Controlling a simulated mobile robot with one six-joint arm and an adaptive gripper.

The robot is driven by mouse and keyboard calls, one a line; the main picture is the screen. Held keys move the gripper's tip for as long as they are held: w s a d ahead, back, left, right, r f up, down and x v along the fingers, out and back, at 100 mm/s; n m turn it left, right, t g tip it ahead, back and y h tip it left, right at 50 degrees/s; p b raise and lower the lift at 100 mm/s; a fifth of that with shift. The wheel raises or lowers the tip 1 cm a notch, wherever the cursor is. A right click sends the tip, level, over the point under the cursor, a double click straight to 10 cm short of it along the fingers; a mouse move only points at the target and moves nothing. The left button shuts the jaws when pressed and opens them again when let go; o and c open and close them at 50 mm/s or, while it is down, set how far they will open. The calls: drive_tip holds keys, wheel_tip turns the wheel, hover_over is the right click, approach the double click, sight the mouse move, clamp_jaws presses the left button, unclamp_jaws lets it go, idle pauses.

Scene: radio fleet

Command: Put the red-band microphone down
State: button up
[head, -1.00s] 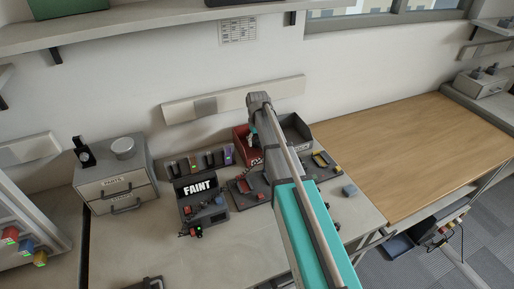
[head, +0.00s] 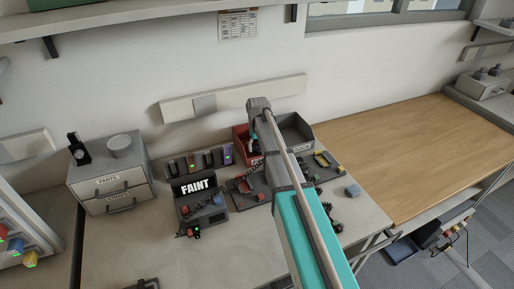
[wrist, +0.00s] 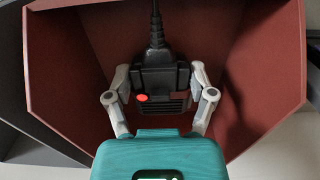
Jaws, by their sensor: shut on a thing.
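The microphone (wrist: 157,80) is a black block with a ribbed face, a red round spot and a dark cable rising from its top in the wrist view. My gripper (wrist: 160,92) is shut on it, one grey finger at each side. The microphone is inside or just over the red bin (wrist: 70,75), whose walls surround it on several sides. Whether it touches the bin floor cannot be told. In the head view the red bin (head: 239,137) stands at the back of the bench, and my arm mostly hides the gripper and microphone.
A grey bin (head: 297,132) stands right of the red one. A test box reading FAINT (head: 196,187), a charger rack (head: 199,160) and several small radios and trays crowd the bench in front. A drawer cabinet (head: 108,178) stands left. The wooden table (head: 420,150) at right is bare.

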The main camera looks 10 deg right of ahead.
sight(258, 146)
drive_tip(key=shift+f+b, duration=0.25)
drive_tip(key=shift+b, duration=0.05)
drive_tip(key=shift+f, duration=0.2)
drive_tip(key=shift+c, duration=1)
drive_tip(key=shift+s+f+b, duration=0.1)
drive_tip(key=shift+f+b, duration=0.05)
drive_tip(key=shift+b, duration=0.2)
drive_tip(key=o, duration=1.2)
wheel_tip(258, 146, up, 13)
drive_tip(key=p, duration=1.3)
